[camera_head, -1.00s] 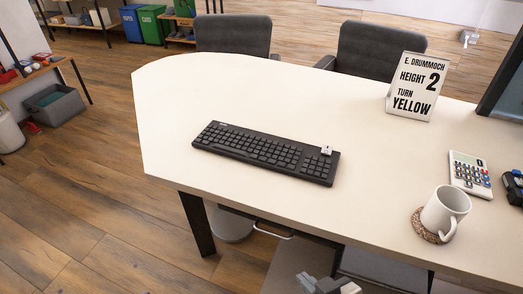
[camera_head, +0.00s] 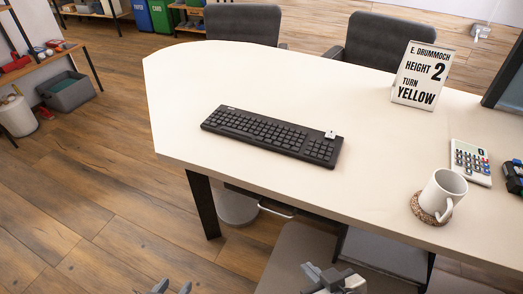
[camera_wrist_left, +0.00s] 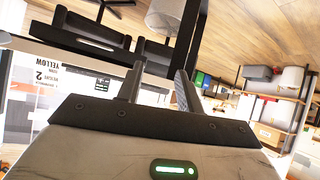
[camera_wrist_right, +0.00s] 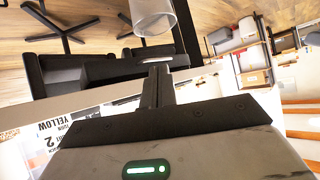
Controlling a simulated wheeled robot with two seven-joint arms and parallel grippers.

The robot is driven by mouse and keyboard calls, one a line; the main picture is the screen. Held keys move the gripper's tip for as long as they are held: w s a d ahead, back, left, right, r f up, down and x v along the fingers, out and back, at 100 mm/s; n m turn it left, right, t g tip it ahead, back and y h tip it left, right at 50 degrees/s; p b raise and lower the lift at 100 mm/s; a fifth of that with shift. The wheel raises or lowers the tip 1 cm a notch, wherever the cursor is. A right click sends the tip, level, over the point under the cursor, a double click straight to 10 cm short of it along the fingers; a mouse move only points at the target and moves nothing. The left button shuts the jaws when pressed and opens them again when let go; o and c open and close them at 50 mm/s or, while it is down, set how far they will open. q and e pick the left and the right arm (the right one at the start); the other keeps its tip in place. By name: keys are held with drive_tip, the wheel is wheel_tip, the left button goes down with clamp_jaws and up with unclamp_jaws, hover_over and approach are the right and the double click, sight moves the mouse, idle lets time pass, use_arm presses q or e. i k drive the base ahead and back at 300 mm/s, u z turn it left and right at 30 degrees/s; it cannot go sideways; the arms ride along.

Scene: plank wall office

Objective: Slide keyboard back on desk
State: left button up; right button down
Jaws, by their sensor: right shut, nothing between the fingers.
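The black keyboard (camera_head: 272,136) lies flat on the pale desk (camera_head: 300,72), a little in from the front edge, with a small white piece on its right end. My left gripper (camera_head: 170,287) shows at the bottom edge, in front of the desk and below its top. Its two fingers stand apart with nothing between them in the left wrist view (camera_wrist_left: 158,82). My right gripper (camera_head: 325,272) is also in front of the desk, low, with its fingers together and empty in the right wrist view (camera_wrist_right: 158,85). Neither touches the keyboard.
A white mug (camera_head: 443,190) on a woven coaster, a calculator (camera_head: 471,162) and a sign (camera_head: 421,75) stand right of the keyboard. Two grey chairs (camera_head: 243,24) stand behind the desk. The desktop behind the keyboard is clear. A dark desk leg (camera_head: 204,205) stands below.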

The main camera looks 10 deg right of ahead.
sight(305, 143)
drive_tip(key=z, duration=0.05)
drive_tip(key=k, duration=0.95)
drive_tip(key=u, duration=0.9)
drive_tip(key=i, duration=0.95)
drive_tip(key=z, duration=0.5)
drive_tip(key=i, duration=0.95)
drive_tip(key=z, duration=0.85)
